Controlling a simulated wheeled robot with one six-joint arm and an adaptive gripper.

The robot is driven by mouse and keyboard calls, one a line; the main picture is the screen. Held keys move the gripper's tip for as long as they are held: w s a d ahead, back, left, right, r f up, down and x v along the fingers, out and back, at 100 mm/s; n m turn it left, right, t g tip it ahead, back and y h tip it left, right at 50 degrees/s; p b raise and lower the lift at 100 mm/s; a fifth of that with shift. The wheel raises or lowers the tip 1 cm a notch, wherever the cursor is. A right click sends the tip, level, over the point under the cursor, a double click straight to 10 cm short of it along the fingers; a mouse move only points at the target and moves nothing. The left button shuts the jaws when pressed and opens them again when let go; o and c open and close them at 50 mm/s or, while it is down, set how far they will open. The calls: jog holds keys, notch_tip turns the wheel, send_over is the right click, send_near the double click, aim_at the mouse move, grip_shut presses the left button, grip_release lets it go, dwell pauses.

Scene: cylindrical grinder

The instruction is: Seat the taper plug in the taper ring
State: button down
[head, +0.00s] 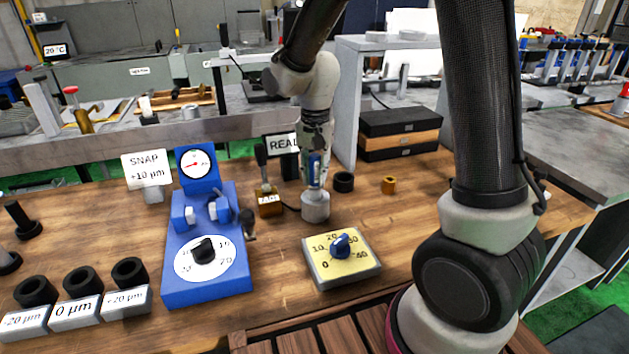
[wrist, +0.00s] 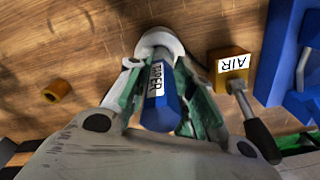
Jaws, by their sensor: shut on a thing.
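My gripper (head: 316,180) points down over the wooden bench in the head view. It is shut on the taper plug (wrist: 160,100), a blue handle labelled TAPER, held between the green-padded fingers. The blue handle also shows between the fingers in the head view (head: 315,164). A short light-grey cylinder, which looks like the taper ring (head: 316,208), stands on the bench directly below the fingertips. Its pale rim shows beyond the plug in the wrist view (wrist: 160,38). The plug's lower end is in line with the ring; how deep it sits is hidden.
The brass AIR block (head: 269,202) with its lever stands close left of the ring. The blue gauge stand (head: 208,275) is further left. A yellow dial box (head: 341,262) lies in front.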

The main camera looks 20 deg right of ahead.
jog(key=shift+f, duration=1)
jog(key=shift+f, duration=0.15)
jog(key=c, duration=1.3)
grip_release()
jog(key=shift+o, duration=0.2)
notch_tip(320, 180, up, 12)
jog(key=shift+r, duration=0.2)
jog(key=s+d+r+n+t, duration=0.2)
jog(key=s+d+r+n, duration=0.1)
jog(key=s+d, duration=0.4)
jog(key=s+d+r+n+t, duration=0.2)
jog(key=s+d, duration=0.6)
jog(key=s, duration=0.6)
jog(key=shift+r+n, duration=0.5)
jog(key=shift+r, duration=0.3)
